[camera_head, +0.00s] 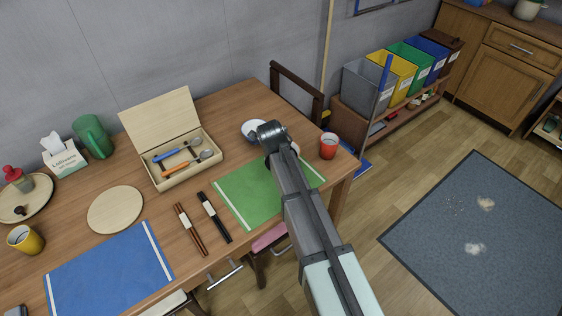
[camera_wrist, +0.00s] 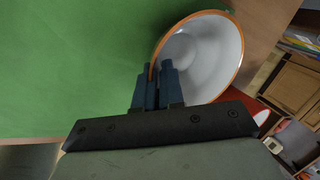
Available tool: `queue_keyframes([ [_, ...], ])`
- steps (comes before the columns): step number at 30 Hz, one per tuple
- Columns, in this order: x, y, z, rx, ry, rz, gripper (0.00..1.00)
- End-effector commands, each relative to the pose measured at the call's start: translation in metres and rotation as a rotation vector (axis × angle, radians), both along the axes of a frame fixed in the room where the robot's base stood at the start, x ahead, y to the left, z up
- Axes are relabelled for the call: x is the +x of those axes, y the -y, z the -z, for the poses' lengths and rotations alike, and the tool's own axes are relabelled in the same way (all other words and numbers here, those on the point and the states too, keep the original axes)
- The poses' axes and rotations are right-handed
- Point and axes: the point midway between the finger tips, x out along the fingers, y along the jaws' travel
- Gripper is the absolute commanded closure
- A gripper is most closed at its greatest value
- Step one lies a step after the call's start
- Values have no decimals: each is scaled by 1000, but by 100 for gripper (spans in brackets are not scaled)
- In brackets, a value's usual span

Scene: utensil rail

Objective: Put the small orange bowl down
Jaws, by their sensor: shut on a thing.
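The small orange bowl (camera_wrist: 208,55) has a white inside and an orange rim. In the wrist view it is at the upper right, with the green placemat (camera_wrist: 70,70) beside and behind it. My gripper (camera_wrist: 158,72) is shut on its near left rim, one blue-grey finger on each side of the wall. In the head view my wrist and arm cover the gripper and most of the bowl; only a pale sliver shows beside the arm. They are over the far part of the green placemat (camera_head: 244,190). I cannot tell whether the bowl touches it.
A red cup (camera_head: 328,147) stands close to the right of my arm, near the table's edge. Another bowl (camera_head: 252,131) is just left of my wrist. Chopsticks (camera_head: 214,217) lie left of the placemat, and an open wooden box (camera_head: 181,181) with utensils stands farther left.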

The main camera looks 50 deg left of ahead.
Motion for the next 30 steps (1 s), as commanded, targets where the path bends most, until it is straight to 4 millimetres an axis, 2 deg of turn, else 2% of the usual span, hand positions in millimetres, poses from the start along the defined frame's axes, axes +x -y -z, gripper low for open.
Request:
queue_keyframes([
  [12, 0, 0, 5, 0, 1, 0, 100],
  [13, 0, 0, 6, 0, 0, 0, 91],
  [21, 0, 0, 5, 0, 0, 0, 66],
  [30, 0, 0, 3, 1, 0, 0, 66],
])
